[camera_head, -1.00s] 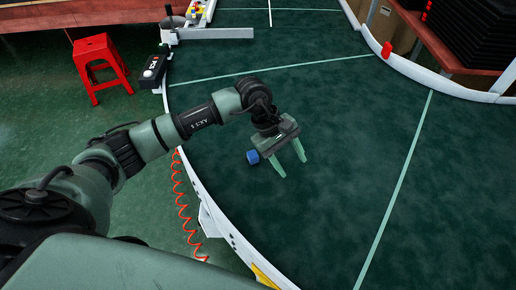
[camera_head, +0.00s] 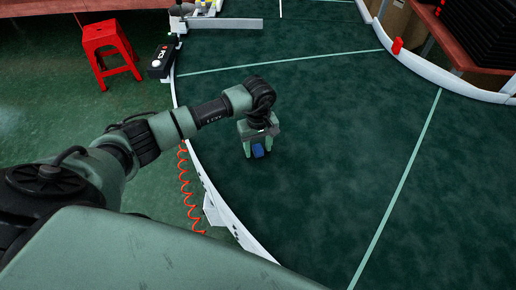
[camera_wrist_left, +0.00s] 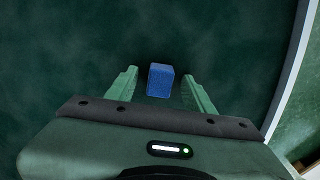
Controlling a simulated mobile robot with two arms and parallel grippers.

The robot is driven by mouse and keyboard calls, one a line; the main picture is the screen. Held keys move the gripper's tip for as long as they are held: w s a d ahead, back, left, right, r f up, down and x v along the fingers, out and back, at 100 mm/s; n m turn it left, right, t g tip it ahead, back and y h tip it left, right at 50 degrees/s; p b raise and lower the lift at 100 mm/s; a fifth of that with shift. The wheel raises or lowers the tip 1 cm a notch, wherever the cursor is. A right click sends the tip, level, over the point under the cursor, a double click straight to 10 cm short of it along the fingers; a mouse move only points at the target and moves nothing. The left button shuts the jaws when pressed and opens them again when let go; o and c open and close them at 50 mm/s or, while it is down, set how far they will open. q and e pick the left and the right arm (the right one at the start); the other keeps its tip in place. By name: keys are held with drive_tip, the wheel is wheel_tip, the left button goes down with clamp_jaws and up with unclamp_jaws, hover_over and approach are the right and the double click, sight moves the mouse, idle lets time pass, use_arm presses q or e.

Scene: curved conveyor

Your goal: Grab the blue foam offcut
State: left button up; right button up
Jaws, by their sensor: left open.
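The blue foam offcut (camera_head: 258,151) is a small blue block on the dark green conveyor belt (camera_head: 330,200). My left gripper (camera_head: 258,154) is over it, pointing down, with one finger on each side of the block. The left wrist view shows the same blue offcut (camera_wrist_left: 160,80) between the two green fingertips of my left gripper (camera_wrist_left: 160,82). A gap shows on both sides, so the fingers are open and apart from it. I cannot tell the exact height of the fingertips above the belt. My right gripper is not in view.
A white curved rail (camera_head: 222,205) edges the belt on the left, with a coiled orange hose (camera_head: 187,190) outside it. A red stool (camera_head: 108,52) stands on the floor. A red object (camera_head: 397,46) sits at the far right rail. The belt around the offcut is clear.

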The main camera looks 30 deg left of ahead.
use_arm(q)
drive_tip(key=shift+c, duration=0.3)
clamp_jaws()
